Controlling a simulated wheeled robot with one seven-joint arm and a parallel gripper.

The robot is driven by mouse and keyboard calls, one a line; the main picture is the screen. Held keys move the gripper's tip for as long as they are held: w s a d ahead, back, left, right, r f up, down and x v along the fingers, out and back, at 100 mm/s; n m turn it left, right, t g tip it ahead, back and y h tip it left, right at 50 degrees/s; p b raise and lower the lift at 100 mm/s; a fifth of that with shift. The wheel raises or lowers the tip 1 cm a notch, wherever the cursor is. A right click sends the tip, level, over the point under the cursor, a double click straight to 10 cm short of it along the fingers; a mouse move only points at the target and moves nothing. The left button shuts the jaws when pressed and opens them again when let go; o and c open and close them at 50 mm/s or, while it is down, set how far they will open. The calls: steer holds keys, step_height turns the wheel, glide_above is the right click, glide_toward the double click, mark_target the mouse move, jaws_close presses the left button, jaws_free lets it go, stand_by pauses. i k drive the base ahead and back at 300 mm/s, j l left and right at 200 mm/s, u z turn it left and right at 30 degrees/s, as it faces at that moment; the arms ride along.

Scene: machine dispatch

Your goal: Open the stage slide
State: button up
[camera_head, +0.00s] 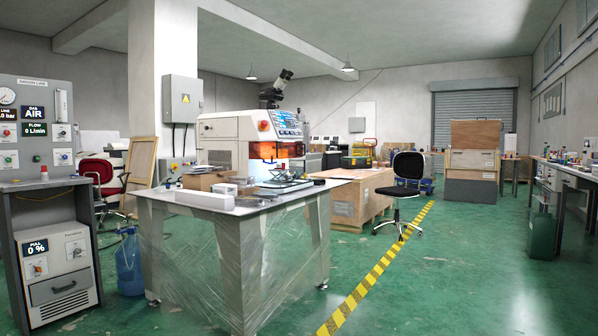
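A white and grey machine (225,128) with a microscope head (275,90), a control panel (287,124) and an orange-lit window (268,151) stands behind or on the far side of a plastic-wrapped table (262,206). A small flat stage-like fixture (284,179) sits on the table in front of the window. It is too small to tell whether this is the stage slide or how far it is open. My gripper is not in view.
A cardboard box (205,180) and a white tray (203,199) crowd the table's left part. An argon line cabinet (40,150) stands at left, a blue water bottle (130,262) beside it. A black chair (404,180) and wooden crate (352,200) stand right.

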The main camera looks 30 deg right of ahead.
mark_target(278, 181)
steer(key=i+l+z, duration=0.1)
steer(key=i+l, duration=0.35)
steer(key=i+l+z, duration=0.1)
steer(key=i+l, duration=0.3)
steer(key=i+l+z, duration=0.1)
steer(key=i+l, duration=0.25)
steer(key=i, duration=0.25)
steer(key=i+l+z, duration=0.1)
steer(key=i+l, duration=0.2)
steer(key=i, duration=0.25)
steer(key=i+l+z, duration=0.15)
steer(key=i+l, duration=0.15)
steer(key=i, duration=0.2)
